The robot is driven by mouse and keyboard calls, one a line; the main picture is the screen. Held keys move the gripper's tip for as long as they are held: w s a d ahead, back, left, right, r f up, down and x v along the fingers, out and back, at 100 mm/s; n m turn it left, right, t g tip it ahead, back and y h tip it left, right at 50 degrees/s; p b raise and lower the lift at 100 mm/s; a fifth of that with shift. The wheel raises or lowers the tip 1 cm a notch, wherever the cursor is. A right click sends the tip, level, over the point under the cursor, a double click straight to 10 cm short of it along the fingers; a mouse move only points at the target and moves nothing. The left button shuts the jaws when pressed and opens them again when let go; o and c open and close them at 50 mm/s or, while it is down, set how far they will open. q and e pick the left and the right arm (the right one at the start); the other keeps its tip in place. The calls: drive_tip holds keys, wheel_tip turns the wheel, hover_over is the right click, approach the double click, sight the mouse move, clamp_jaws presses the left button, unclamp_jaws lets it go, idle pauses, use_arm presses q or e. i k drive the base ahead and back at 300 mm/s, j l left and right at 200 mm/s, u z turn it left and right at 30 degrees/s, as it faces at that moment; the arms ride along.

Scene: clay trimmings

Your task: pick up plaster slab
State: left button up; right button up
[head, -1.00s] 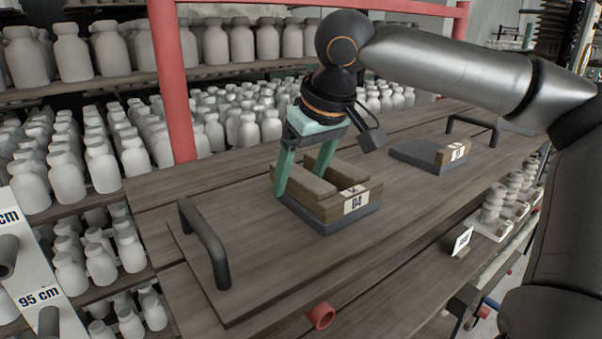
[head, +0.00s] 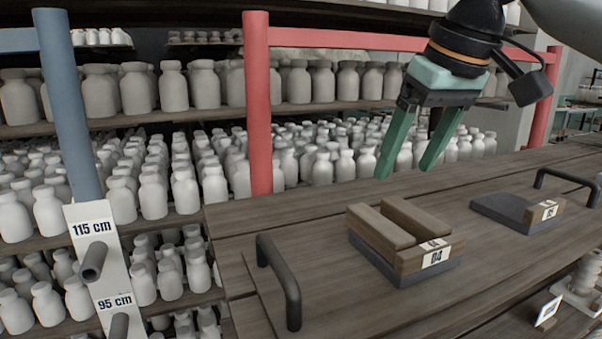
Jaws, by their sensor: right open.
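I cannot pick out a pale plaster slab on the table. A wooden holder labelled 04 (head: 425,262) has two long wooden bars and a front block on a dark grey base. A second holder (head: 500,207), to the right, has a flat dark grey surface and a wooden block with a label at its front edge. I cannot tell whether either grey piece is the slab. My right gripper (head: 405,172) is open and empty, its fingers pointing down above and behind the 04 holder, apart from it. My left gripper is out of view.
The wooden table board (head: 370,305) has a black handle (head: 281,282) at the left and another (head: 567,182) at the right. Shelves of pale bottles stand behind it, with a red post (head: 257,110). A white height marker (head: 98,262) stands at the left.

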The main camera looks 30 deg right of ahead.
sight(525, 216)
drive_tip(key=k, duration=1)
